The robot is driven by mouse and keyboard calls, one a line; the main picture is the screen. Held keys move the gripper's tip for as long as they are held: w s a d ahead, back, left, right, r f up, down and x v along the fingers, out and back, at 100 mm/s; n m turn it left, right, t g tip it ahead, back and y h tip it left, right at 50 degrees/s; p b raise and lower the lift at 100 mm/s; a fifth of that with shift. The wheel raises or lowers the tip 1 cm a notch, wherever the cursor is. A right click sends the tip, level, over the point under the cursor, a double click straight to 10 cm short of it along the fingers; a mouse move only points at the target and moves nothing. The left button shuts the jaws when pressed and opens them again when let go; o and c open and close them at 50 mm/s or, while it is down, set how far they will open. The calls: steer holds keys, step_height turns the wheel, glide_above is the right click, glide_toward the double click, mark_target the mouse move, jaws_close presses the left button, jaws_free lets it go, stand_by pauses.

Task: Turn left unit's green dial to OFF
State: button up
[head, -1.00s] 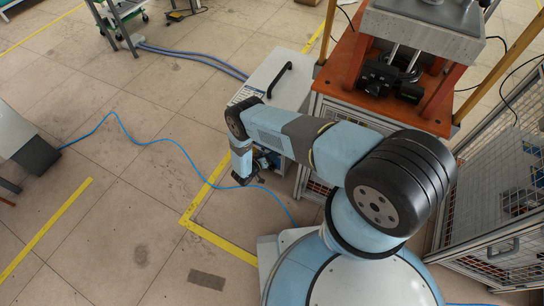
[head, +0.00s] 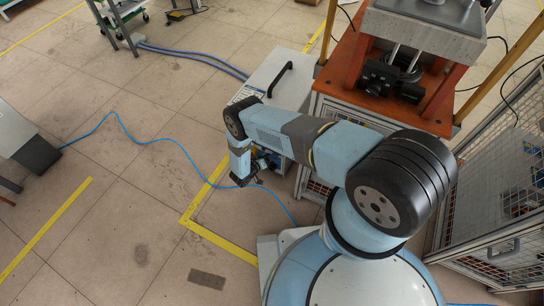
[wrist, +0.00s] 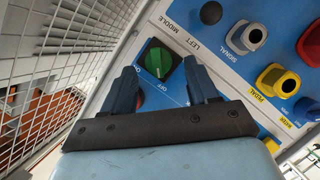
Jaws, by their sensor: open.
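The green dial (wrist: 157,60) is on a blue and white panel (wrist: 180,42) in the wrist view, near the printed word LEFT. My gripper (wrist: 158,82) is open, with one finger on each side of the dial's lower part in the picture. I cannot tell whether the fingers touch it. A red part below the dial is mostly hidden by my gripper. In the head view my gripper (head: 246,180) points down beside the white unit (head: 276,78) with a black handle; the dial is not visible there.
Grey, yellow, blue and red connectors, including the yellow one (wrist: 277,80), stick out right of the dial. A wire mesh (wrist: 70,45) stands close on the left. An orange-framed press (head: 350,65) is beside the white unit. A blue cable (head: 150,140) lies on the floor.

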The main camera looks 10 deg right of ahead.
steer(key=v, duration=1.2)
steer(key=shift+s+a, duration=0.2)
steer(key=shift+s, duration=0.1)
